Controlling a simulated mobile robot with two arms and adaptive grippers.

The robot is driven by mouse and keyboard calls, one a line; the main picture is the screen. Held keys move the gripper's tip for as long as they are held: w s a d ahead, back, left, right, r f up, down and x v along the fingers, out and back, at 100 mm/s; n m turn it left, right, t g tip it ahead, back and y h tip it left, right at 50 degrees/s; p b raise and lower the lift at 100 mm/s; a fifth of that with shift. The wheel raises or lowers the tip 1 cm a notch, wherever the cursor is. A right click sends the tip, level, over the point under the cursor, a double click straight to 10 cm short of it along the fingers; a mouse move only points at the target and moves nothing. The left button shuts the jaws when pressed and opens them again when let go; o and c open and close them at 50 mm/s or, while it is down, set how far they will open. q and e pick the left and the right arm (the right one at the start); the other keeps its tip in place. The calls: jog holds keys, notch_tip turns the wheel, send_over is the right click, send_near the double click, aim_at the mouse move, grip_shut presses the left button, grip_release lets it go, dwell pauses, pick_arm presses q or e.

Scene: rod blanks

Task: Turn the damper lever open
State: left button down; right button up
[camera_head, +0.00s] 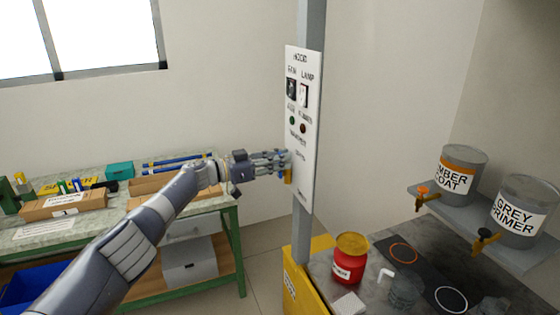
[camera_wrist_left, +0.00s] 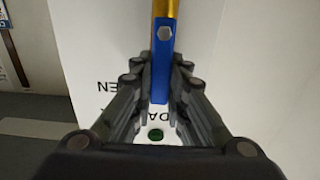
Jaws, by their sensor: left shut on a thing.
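The damper lever is on the white hood panel (camera_head: 302,150). In the left wrist view the lever (camera_wrist_left: 161,70) shows a blue bar with a bolt head, in line with a yellow strip at the top edge. My left gripper (camera_head: 286,160) reaches the panel from the left in the head view. Its dark fingers (camera_wrist_left: 160,88) are closed on both sides of the blue bar. In the head view the fingers hide most of the lever; a yellow piece (camera_head: 288,176) shows just below them. Upside-down lettering, partly hidden, is on the panel. My right gripper is not in view.
The panel is on a grey post (camera_head: 312,25). A red can (camera_head: 349,262) stands on the dark bench at lower right. Two labelled tanks with taps, the left tank (camera_head: 463,172) and the right tank (camera_head: 524,212), are on a shelf. A green-framed table (camera_head: 237,225) is behind my left arm.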

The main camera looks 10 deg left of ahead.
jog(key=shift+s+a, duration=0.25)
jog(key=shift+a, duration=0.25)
pick_arm(q)
jog(key=c, duration=1.6)
grip_release()
jog(key=shift+o, duration=0.2)
jog(key=shift+a, duration=0.1)
jog(key=v, duration=1.1)
jog(key=shift+s+a, duration=0.2)
jog(key=shift+a, duration=0.15)
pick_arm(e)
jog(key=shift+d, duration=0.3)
pick_arm(q)
jog(key=shift+f, duration=0.1)
